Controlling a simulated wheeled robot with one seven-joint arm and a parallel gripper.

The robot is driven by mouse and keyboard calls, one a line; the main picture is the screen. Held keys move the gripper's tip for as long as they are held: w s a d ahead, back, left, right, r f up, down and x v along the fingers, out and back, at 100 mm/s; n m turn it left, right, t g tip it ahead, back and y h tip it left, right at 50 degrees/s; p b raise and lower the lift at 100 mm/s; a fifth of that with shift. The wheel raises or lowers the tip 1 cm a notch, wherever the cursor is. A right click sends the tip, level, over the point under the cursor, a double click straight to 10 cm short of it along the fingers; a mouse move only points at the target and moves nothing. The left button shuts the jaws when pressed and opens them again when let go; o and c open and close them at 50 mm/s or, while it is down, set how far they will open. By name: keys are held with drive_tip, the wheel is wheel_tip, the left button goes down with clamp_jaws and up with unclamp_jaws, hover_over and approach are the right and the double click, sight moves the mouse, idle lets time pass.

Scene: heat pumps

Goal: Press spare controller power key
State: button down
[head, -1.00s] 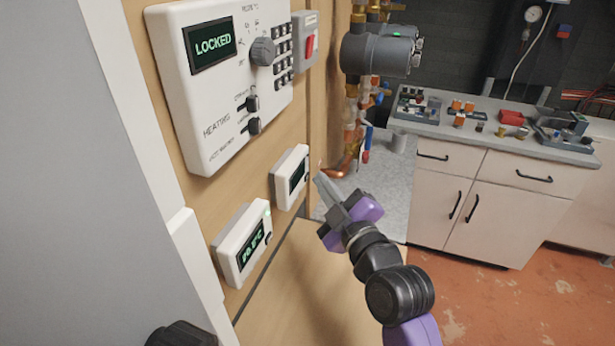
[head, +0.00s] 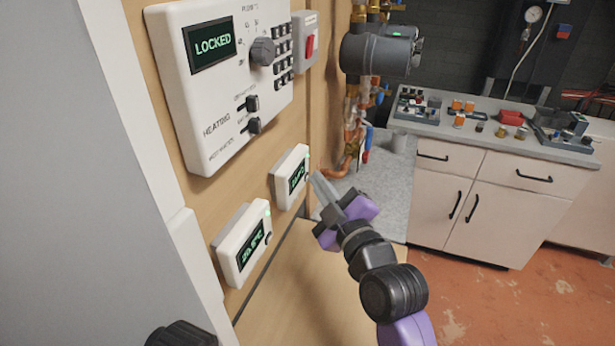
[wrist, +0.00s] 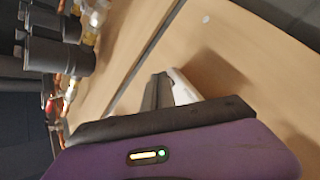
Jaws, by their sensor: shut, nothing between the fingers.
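Two small white controllers hang on the wooden panel. The upper right controller (head: 290,178) has its display lit with green text and a dark key on its right edge. The lower left controller (head: 241,243) also shows lit green text, with a green light and a dark key at its right side. I see no label saying which is the spare. My gripper (head: 317,180) is shut and empty, its tips at the right edge of the upper right controller, by its key. I cannot tell whether they touch. In the wrist view, the fingers (wrist: 158,90) point at a white casing (wrist: 184,88), partly hidden.
A large white heating panel (head: 222,90) reading "LOCKED", with a knob and switches, hangs above. A grey box with a red switch (head: 309,46) is beside it. Copper pipes (head: 352,130) and a dark pump (head: 378,52) stand behind. A cabinet (head: 480,195) is at the right.

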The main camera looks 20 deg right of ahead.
idle(0.5)
drive_tip(key=shift+s+d, duration=0.4)
drive_tip(key=shift+d, duration=0.1)
drive_tip(key=s+d+b, duration=0.1)
drive_tip(key=d, duration=0.1)
drive_tip(key=s+d, duration=0.2)
drive_tip(key=shift+b, duration=0.35)
idle(0.4)
